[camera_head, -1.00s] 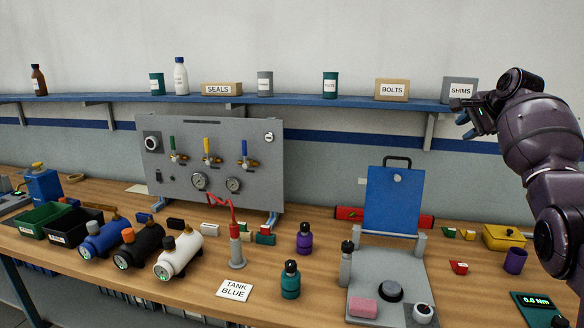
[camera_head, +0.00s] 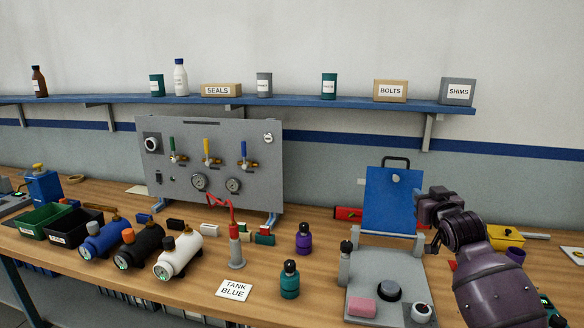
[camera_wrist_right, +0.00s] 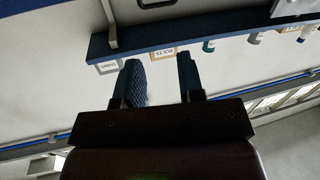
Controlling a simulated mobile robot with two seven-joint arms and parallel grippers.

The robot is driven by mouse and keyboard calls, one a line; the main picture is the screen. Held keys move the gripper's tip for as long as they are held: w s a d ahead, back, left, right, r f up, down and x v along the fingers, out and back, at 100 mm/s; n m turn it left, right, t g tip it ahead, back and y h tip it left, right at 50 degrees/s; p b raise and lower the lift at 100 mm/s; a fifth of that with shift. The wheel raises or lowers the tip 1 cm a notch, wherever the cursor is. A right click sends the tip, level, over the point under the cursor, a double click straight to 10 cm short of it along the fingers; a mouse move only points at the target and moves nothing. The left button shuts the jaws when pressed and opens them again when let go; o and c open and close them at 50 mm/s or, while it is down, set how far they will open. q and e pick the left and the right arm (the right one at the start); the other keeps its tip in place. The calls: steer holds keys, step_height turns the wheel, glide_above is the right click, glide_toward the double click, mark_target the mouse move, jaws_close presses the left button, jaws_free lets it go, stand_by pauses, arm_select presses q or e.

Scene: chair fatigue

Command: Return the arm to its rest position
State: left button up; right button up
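My right arm (camera_head: 492,285) rises from the lower right in the head view. Its gripper (camera_head: 436,208) is above the right part of the bench, in front of the blue upright panel's right side. The fingertips are hard to make out there. In the right wrist view the two blue ribbed fingers (camera_wrist_right: 160,80) stand apart with nothing between them, facing the wall and shelf. My left gripper is not in view.
The wall shelf (camera_head: 300,103) holds bottles and boxes. Small bottles and tanks stand further left.

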steer(key=s+a+f+g, duration=0.2)
steer(key=s+f+g, duration=0.1)
steer(key=s+f, duration=1.5)
steer(key=s+a+f+g, duration=0.3)
steer(key=s+f, duration=1.6)
steer(key=s, duration=0.5)
steer(key=shift+s+a, duration=0.2)
steer(key=shift+s, duration=0.05)
